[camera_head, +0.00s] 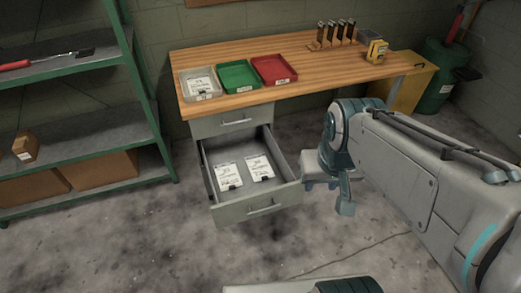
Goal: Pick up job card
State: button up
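Two white job cards with dark print and black clips lie side by side in an open grey drawer (284,170). The left card (227,175) and the right card (259,168) are both flat and uncovered. Another white card (199,84) lies in a grey tray (210,95) on the workbench. My gripper (332,200) hangs just right of the drawer, apart from the cards. It points down, and no card shows in it. The finger gap is too unclear to tell whether it is open.
The wooden workbench (330,70) also bears a green tray (238,75), a red tray (274,69), upright tools and a yellow device (377,51). A green shelf (80,59) stands left. A yellow cabinet (408,84) and green bin (441,88) stand right. Floor before the drawer is clear.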

aim_at(259, 166)
jog(key=z, duration=0.45)
jog(key=i, duration=0.95)
jog(key=u, duration=0.45)
